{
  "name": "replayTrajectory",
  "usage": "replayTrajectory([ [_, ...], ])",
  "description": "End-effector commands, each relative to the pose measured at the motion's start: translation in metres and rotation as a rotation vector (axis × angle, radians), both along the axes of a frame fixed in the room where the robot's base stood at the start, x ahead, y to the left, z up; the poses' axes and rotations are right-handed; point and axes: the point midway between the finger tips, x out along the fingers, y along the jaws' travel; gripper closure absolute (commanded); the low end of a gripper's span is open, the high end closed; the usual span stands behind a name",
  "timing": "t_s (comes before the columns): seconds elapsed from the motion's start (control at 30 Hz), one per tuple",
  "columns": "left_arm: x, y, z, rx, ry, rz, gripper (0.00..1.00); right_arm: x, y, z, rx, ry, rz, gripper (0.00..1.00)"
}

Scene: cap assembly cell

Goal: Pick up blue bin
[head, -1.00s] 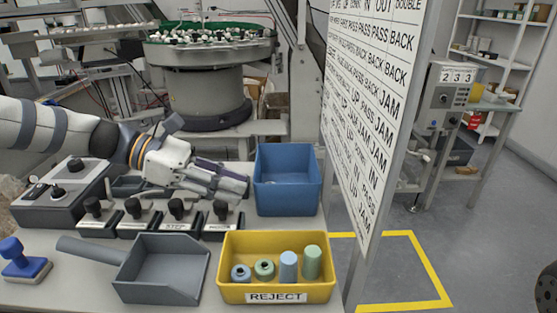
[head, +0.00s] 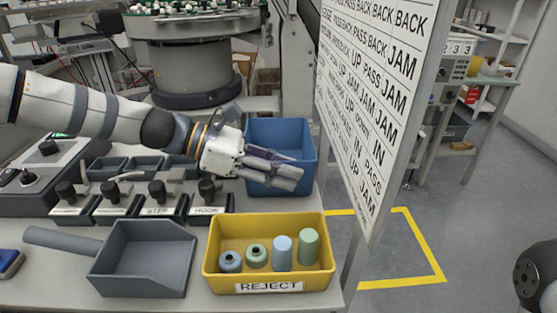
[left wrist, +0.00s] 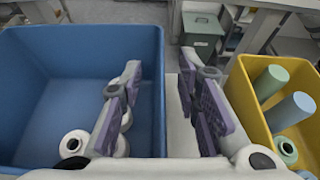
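The blue bin (head: 281,132) stands upright at the back right of the table in the head view. In the left wrist view the blue bin (left wrist: 75,75) fills the left side, and a white ring-shaped piece (left wrist: 73,143) lies inside it. My left gripper (head: 285,170) is at the bin's front wall and covers part of it in the head view. In the left wrist view my left gripper (left wrist: 165,105) is open, with one finger over the inside of the bin and the other outside its wall. Contact is not clear. My right gripper is not in view.
A yellow reject bin (head: 270,273) with several blue and green cylinders stands in front of the blue bin. A grey scoop (head: 145,258) lies to its left. Several black-knobbed fixtures (head: 158,197) stand left of my gripper. A tall sign board (head: 375,110) rises at the right.

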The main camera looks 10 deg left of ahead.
Motion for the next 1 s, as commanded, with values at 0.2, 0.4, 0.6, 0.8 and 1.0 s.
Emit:
replayTrajectory([
  [0.2, 0.0, 0.001, 0.001, 0.0, -0.001, 0.001, 0.95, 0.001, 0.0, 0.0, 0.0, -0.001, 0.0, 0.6],
  [0.4, 0.0, 0.001, 0.001, -0.001, -0.001, 0.001, 1.0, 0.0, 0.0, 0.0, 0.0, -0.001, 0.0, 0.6],
  [0.6, 0.0, 0.001, 0.001, 0.0, 0.002, 0.001, 1.0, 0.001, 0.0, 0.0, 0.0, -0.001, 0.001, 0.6],
  [0.8, 0.0, 0.001, 0.015, 0.0, 0.0, 0.001, 1.0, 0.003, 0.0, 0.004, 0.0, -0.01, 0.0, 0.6],
  [1.0, -0.005, 0.005, 0.044, -0.001, -0.005, 0.0, 1.0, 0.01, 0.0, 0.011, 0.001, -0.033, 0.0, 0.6],
])
